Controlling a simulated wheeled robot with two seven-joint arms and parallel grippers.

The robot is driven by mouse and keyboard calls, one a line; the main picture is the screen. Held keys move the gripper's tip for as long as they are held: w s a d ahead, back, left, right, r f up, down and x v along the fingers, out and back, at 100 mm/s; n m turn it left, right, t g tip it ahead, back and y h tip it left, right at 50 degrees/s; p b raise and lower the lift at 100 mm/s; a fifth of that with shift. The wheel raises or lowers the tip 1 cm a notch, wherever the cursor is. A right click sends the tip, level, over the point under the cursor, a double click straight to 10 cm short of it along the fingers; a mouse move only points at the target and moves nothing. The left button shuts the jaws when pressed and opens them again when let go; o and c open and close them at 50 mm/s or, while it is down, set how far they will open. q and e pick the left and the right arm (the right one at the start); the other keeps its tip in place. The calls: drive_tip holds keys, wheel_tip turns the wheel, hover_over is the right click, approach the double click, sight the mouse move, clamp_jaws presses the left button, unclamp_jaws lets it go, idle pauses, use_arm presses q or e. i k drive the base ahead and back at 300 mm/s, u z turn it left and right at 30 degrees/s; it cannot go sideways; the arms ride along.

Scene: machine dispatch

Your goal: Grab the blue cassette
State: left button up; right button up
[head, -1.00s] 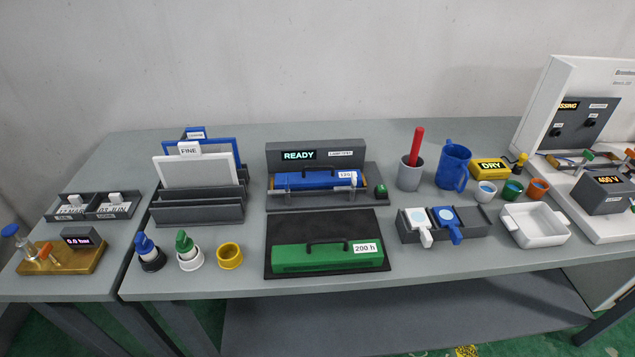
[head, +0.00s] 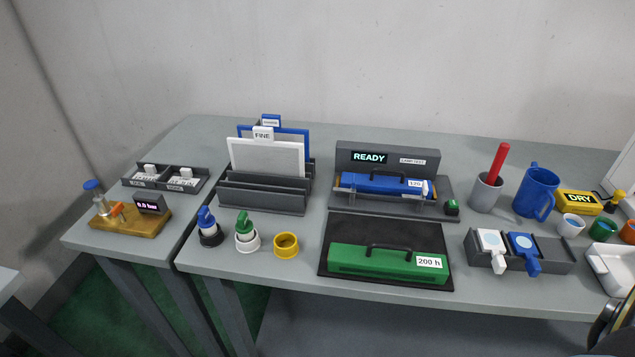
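The blue cassette (head: 372,183) sits in the grey dock (head: 385,157) at the back middle of the table, below a display reading READY. It has a dark handle on top and a white label at its right end. A green cassette (head: 375,262) labelled 200 h lies on a black mat (head: 436,236) in front of the dock. Neither gripper's fingers can be made out. A dark rounded part, likely of my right arm, shows at the lower right corner, far from the blue cassette.
A rack with white and blue panels (head: 265,190) stands left of the dock. A green button (head: 452,206), a grey cup with a red stick (head: 486,192) and a blue jug (head: 535,192) stand to the right. Capped bottles and a yellow ring (head: 286,245) line the front left.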

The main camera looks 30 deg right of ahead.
sight(372, 184)
drive_tip(key=u, duration=1)
drive_tip(key=k, duration=0.75)
drive_tip(key=z, duration=1.25)
drive_tip(key=i, duration=0.5)
